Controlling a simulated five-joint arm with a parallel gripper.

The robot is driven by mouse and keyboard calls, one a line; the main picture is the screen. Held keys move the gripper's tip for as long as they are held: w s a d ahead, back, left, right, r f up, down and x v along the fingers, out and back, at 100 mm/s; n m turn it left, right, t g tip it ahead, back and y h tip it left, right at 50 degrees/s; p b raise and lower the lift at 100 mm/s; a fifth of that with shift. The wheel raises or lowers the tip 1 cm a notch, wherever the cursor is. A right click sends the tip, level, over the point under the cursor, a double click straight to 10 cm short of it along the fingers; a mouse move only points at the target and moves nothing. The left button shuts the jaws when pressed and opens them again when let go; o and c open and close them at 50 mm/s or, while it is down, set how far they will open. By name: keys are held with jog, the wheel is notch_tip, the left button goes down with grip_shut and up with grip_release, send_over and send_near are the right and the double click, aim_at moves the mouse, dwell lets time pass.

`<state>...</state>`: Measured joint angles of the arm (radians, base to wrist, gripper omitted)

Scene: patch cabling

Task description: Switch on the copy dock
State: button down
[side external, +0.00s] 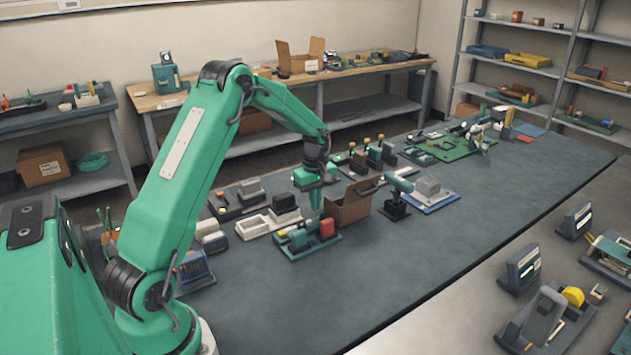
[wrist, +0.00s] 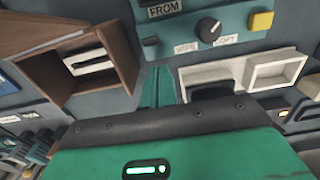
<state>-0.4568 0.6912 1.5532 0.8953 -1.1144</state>
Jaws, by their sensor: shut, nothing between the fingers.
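The copy dock, a blue-grey unit (wrist: 225,12), is cut off by the top edge of the wrist view. Its face carries a FROM label (wrist: 164,10), a dark round knob (wrist: 209,29) with a white mark, WIPE (wrist: 186,47) and COPY (wrist: 225,40) labels, and a yellow button (wrist: 261,21). In the side view a low unit with a red block (side external: 327,229) appears to be the same dock; its controls are too small to read. My gripper (side external: 316,222) points down, shut and empty, just behind it. Its green fingers also show in the wrist view (wrist: 158,86).
An open cardboard box (side external: 350,208) stands close to the right of my gripper; the wrist view shows a black and white item (wrist: 90,62) inside. A white tray (side external: 262,226) lies to the left. The bench front (side external: 400,270) is clear.

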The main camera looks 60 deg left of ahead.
aim_at(321, 215)
jog(key=shift+a+r, duration=0.15)
jog(key=shift+a, duration=0.25)
jog(key=shift+a+r, duration=0.8)
jog(key=shift+a, duration=0.15)
jog(key=d+r, duration=0.5)
jog(key=r, duration=0.2)
jog(key=shift+d, duration=0.4)
jog(key=shift+r, duration=0.1)
jog(key=s+d+r+m+t, duration=0.3)
jog(key=s+d+r+m, duration=0.55)
jog(key=d+r, duration=0.25)
jog(key=s+d+m+t, duration=0.1)
jog(key=s+d+m, duration=0.3)
jog(key=s, duration=0.4)
jog(key=s+d+m+t, duration=0.1)
jog(key=s+d+m, duration=0.4)
jog(key=s, duration=0.3)
jog(key=shift+r+t, duration=0.25)
jog(key=shift+t, duration=0.05)
